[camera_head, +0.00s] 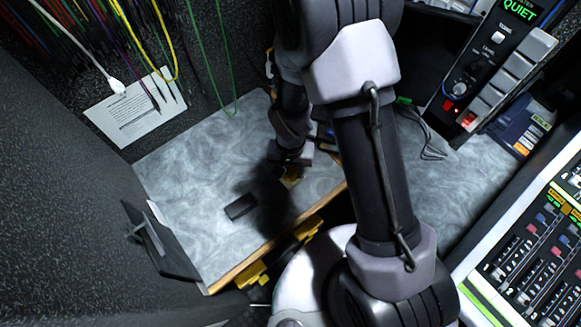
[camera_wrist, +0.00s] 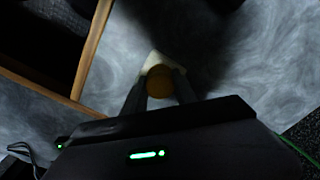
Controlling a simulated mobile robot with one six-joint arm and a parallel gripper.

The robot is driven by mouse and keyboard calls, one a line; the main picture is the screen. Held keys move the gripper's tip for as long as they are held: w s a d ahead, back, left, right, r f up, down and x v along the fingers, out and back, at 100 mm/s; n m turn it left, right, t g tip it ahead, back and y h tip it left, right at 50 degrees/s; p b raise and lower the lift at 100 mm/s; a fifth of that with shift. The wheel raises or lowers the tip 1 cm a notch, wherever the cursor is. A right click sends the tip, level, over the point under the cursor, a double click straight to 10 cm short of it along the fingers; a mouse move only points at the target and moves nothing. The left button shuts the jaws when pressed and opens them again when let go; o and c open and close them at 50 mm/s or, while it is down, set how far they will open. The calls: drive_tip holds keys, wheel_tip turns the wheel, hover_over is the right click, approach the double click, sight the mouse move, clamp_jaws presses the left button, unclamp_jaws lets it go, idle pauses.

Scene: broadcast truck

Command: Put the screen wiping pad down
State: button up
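The screen wiping pad (camera_wrist: 154,60) shows in the wrist view as a pale pad with a round orange-yellow part. My gripper (camera_wrist: 160,86) has one dark finger on each side of the round part and appears shut on it. In the head view, a small piece of the pad (camera_head: 291,177) shows under my gripper (camera_head: 291,164), near the front edge of the grey desk (camera_head: 185,180). The arm and gripper hide the rest. I cannot tell whether the pad touches the desk.
A small black block (camera_head: 240,206) lies on the desk left of my gripper. A dark stand-like panel (camera_head: 160,240) is at the desk's left end. A paper sheet (camera_head: 136,107) is at the back. Control panels and a mixer (camera_head: 535,250) are at right. The left desk is mostly clear.

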drive_tip(key=o, duration=1.2)
drive_tip(key=shift+w, duration=0.1)
wheel_tip(320, 180, up, 12)
drive_tip(key=p, duration=0.6)
wheel_tip(320, 180, up, 13)
drive_tip(key=m+t, duration=0.1)
drive_tip(key=t, duration=0.1)
hover_over(291, 169)
drive_tip(key=d, duration=0.3)
drive_tip(key=s+d+r+t, duration=0.1)
drive_tip(key=s+r, duration=0.2)
drive_tip(key=r, duration=0.2)
drive_tip(key=s+d+r+t+y, duration=0.1)
drive_tip(key=s+r, duration=0.3)
drive_tip(key=r, duration=0.1)
drive_tip(key=s+d+r+m+t+y, duration=0.1)
drive_tip(key=s+r, duration=0.3)
drive_tip(key=r, duration=0.1)
drive_tip(key=shift+s+d+r+t, duration=0.15)
drive_tip(key=shift+d+t, duration=0.15)
drive_tip(key=shift+t, duration=0.1)
drive_tip(key=shift+o, duration=0.4)
